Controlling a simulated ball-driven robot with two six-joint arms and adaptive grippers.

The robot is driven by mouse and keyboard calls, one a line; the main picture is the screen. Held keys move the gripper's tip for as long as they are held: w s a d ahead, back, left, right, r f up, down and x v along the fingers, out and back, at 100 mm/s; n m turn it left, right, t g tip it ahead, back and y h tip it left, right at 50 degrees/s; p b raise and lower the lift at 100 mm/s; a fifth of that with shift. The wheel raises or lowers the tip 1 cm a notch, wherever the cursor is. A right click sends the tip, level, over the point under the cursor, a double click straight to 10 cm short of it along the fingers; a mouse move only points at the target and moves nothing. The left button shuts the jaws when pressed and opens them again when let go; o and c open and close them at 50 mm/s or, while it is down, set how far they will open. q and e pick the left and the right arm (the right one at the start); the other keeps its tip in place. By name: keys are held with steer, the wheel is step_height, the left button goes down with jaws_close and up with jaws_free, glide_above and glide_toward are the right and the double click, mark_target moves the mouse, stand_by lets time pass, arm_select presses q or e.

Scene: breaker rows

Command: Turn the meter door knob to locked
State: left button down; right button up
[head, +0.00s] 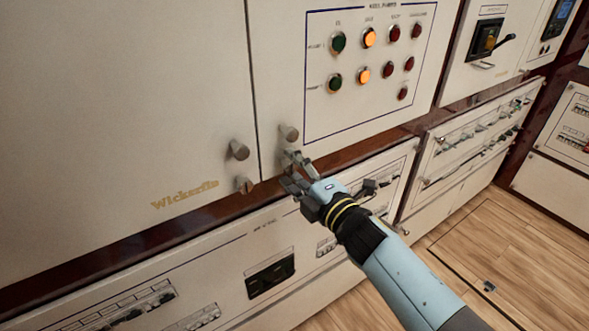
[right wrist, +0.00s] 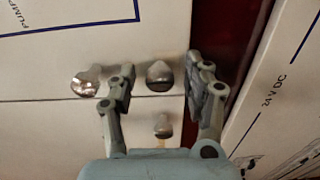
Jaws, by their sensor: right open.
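Two cream cabinet doors meet at a seam. The left door, lettered "Wickerfin", has a round metal knob (head: 239,150) and a smaller slotted fitting (head: 245,185) below it. The right door has an upper metal knob (head: 289,132), which also shows in the right wrist view (right wrist: 85,82). My right gripper (head: 297,167) is open at the right door's lower corner. In the right wrist view its fingers (right wrist: 164,78) stand either side of a lower metal knob (right wrist: 160,75), with gaps showing. No label tells which is the meter door knob. My left gripper is out of view.
A lamp panel (head: 375,60) with green, orange and red lamps is on the right door. Below a dark red rail, a lower panel (head: 215,262) carries sockets and breakers. A black-handled switch (head: 487,40) is farther right. Wooden floor (head: 480,240) is open at right.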

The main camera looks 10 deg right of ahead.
steer(key=v, duration=1.2)
steer(key=shift+f, duration=0.1)
steer(key=s+d+f+m+g+h+b, duration=0.25)
steer(key=s+f, duration=0.25)
steer(key=f, duration=0.6)
steer(key=s+d+f+m+g+h+b, duration=0.1)
steer(key=s+d+f+m+g+b, duration=0.2)
steer(key=f, duration=0.9)
steer(key=s+d+f+m+g+h+b, duration=0.15)
steer(key=s+d+f+m+b, duration=0.35)
steer(key=f, duration=0.6)
steer(key=s+d+f+m+g+h, duration=0.1)
steer(key=s+f+m+g, duration=0.3)
steer(key=s+f, duration=0.4)
steer(key=s+d+f+m+g+h, duration=0.1)
steer(key=s+d+f+m+g, duration=0.2)
steer(key=s, duration=1.9)
step_height(320, 180, down, 6)
steer(key=m+g+b, duration=0.1)
steer(key=m+g, duration=0.1)
steer(key=m, duration=0.2)
